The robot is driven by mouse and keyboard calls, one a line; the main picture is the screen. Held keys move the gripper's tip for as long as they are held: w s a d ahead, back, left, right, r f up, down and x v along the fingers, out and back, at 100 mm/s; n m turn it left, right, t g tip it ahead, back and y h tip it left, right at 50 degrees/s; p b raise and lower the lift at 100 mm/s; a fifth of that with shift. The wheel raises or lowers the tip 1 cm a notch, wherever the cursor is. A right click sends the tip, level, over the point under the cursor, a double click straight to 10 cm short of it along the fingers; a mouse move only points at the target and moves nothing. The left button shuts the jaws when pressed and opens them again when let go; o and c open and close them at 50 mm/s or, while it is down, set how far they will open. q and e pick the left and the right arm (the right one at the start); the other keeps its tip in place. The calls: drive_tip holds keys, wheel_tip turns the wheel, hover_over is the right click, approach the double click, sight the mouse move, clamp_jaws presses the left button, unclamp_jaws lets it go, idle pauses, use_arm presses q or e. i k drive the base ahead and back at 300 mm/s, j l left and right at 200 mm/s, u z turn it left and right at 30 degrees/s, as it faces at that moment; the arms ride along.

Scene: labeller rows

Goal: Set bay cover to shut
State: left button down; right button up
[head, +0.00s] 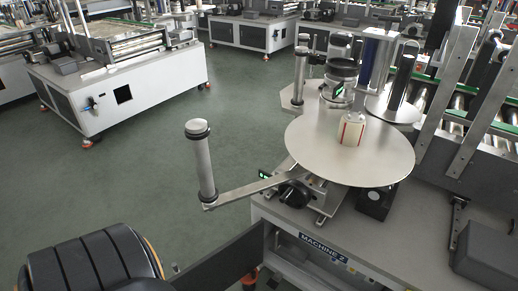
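The bay cover looks to be the dark flat panel (222,262) at the bottom of the head view. Part of the cabinet front beside the panel (283,262) shows, but I cannot see into a bay clearly. A black ribbed rounded part of mine is at the bottom left, apart from the panel in the picture. Neither gripper's fingers are in view.
A metal arm with an upright roller (202,160) juts left over the floor. Green floor (160,180) is clear to the left. Another machine (120,85) stands at the back left.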

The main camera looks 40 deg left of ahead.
sight(276, 248)
drive_tip(key=u, duration=1)
drive_tip(key=i, duration=0.05)
